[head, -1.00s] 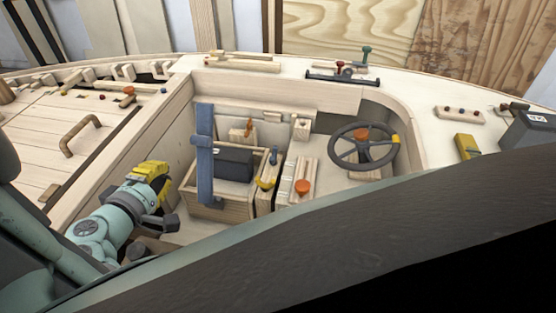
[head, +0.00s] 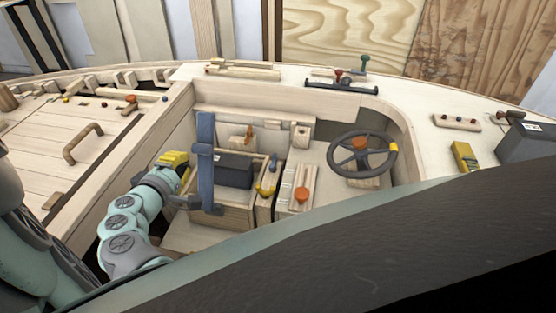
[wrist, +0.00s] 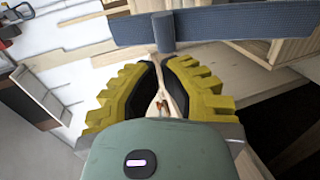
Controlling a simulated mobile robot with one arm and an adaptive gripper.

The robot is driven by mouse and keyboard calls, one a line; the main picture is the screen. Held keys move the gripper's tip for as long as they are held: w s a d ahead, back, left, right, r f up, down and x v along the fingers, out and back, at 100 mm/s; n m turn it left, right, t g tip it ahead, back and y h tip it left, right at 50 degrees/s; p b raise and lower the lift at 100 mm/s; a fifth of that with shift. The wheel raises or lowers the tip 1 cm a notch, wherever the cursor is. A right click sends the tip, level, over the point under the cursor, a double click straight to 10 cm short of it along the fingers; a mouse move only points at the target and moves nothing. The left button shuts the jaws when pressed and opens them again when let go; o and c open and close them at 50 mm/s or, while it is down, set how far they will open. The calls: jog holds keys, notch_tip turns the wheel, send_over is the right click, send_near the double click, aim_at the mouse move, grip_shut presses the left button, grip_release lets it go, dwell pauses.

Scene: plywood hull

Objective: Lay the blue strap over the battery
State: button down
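The blue strap (head: 206,165) stands upright at the left side of the wooden battery box (head: 222,216), rising above its rim. It also crosses the top of the wrist view (wrist: 235,22), with a short grey-blue stub (wrist: 163,33) sticking out from it. The dark battery (head: 234,171) sits inside the box, right of the strap, its left part hidden by the strap. My gripper (head: 184,180), with yellow fingers, is just left of the strap. In the wrist view, its fingers (wrist: 160,64) are apart with nothing seen between them, and the stub is just beyond the tips.
A steering wheel (head: 362,154) is farther right. The hull's wooden side wall (head: 130,150) runs close left of my arm.

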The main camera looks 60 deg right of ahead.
aim_at(197, 147)
jog(key=shift+x, duration=3.05)
jog(key=shift+s, duration=0.1)
jog(key=shift+d+r+p, duration=0.1)
jog(key=shift+d+p, duration=0.1)
jog(key=shift+p, duration=0.25)
